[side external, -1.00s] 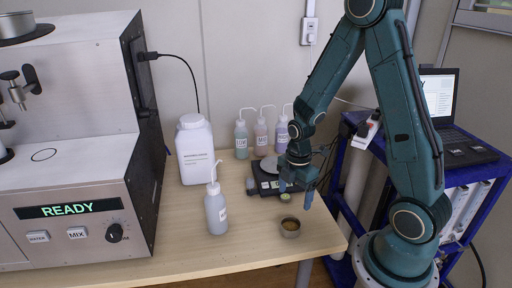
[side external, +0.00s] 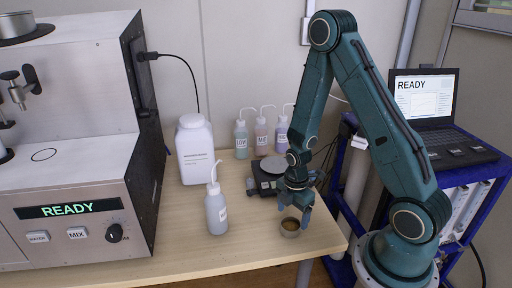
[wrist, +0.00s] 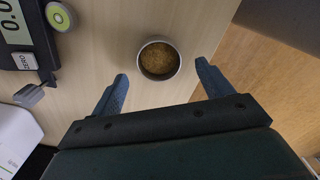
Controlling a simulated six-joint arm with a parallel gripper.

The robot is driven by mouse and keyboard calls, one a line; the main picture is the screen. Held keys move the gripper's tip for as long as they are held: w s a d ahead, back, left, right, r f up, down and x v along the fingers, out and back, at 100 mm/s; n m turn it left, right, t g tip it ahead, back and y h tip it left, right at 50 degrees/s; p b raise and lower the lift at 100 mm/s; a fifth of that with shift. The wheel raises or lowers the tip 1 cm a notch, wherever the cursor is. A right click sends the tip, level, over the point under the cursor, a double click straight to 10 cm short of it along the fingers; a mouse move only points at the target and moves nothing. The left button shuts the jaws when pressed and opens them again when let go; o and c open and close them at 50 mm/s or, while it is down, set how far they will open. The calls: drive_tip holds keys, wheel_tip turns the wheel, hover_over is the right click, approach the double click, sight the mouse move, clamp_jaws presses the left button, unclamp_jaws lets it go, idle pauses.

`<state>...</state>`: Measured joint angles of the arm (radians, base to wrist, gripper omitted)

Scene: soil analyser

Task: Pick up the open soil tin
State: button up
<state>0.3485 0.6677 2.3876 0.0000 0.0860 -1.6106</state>
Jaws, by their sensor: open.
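The open soil tin (side external: 290,228) is a small round metal tin with brown soil in it. It stands upright on the table near the right front edge. In the wrist view the tin (wrist: 159,61) lies ahead of and between the two blue fingertips, apart from both. My gripper (side external: 294,208) is open and empty, just above and slightly behind the tin in the side view. Its spread fingers (wrist: 162,77) also show in the wrist view.
A scale (side external: 268,175) stands behind my gripper, with a round green-and-white item (wrist: 60,16) near it. A wash bottle (side external: 216,210) stands left of the tin. The analyser (side external: 75,190) fills the left side. The table edge (side external: 330,250) is close on the right.

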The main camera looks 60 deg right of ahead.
sight(291, 224)
drive_tip(key=shift+f, duration=0.1)
drive_tip(key=shift+f, duration=2.5)
drive_tip(key=shift+w, duration=0.1)
drive_tip(key=c, duration=1)
